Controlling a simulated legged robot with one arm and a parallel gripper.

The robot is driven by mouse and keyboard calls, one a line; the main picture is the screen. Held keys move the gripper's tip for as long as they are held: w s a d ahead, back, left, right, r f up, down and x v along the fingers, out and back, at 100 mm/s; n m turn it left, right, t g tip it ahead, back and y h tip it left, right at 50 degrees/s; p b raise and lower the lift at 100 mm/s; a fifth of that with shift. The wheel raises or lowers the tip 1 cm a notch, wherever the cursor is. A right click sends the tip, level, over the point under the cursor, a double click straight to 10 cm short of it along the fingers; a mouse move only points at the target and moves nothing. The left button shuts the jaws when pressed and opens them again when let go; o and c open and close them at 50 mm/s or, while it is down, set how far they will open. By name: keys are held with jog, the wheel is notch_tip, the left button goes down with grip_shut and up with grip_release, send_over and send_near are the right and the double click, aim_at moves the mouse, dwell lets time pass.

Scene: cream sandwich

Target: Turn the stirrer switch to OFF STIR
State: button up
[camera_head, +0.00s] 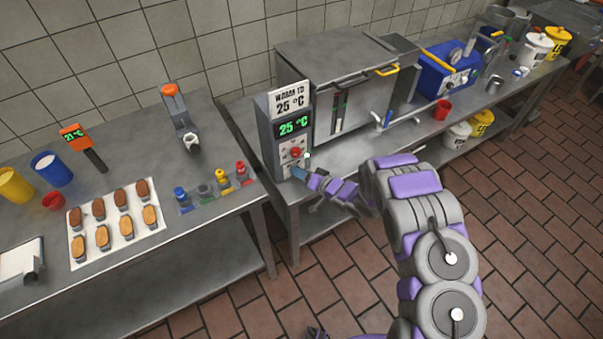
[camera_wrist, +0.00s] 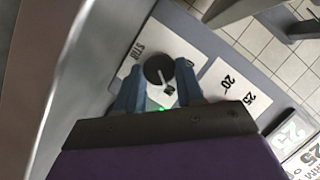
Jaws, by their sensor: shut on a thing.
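The stirrer switch is a round black knob with a white pointer line (camera_wrist: 158,68) on a white plate marked STIR in the wrist view. My gripper (camera_wrist: 158,85) has its two blue fingers on either side of the knob, shut on it. A small marking shows beside the knob; I cannot read it surely. In the head view my gripper (camera_head: 298,172) is at the lower front of the grey control box (camera_head: 266,135); it hides the switch there.
A steel tank (camera_head: 350,110) stands behind. A second table (camera_head: 140,95) at left holds a tray of biscuits (camera_head: 122,257) and cups.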

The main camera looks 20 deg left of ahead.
jog(key=shift+h+p, duration=0.3)
jog(key=shift+s+r+n+h+p, duration=0.1)
jog(key=shift+n+h+p, duration=0.3)
jog(key=shift+n, duration=0.6)
jog(key=shift+s+a+n+t+h+p, duration=0.15)
jog(key=shift+n+t+h, duration=0.2)
jog(key=shift+n, duration=0.25)
jog(key=shift+a+n+t+h+p, duration=0.15)
jog(key=shift+n+t+h, duration=0.1)
jog(key=shift+n+t, duration=0.3)
jog(key=shift+s+n+t+h+b, duration=0.15)
jog(key=shift+n+t+h+b, duration=0.25)
jog(key=shift+n, duration=0.55)
jog(key=n+t+b, duration=0.1)
jog(key=n+h+b, duration=0.1)
jog(key=n+b, duration=0.1)
jog(key=shift+s+t+h, duration=0.15)
jog(key=shift+t+h, duration=0.15)
jog(key=shift+t, duration=0.1)
jog(key=shift+a, duration=0.1)
jog(key=o, duration=1)
jog(key=shift+o, duration=0.2)
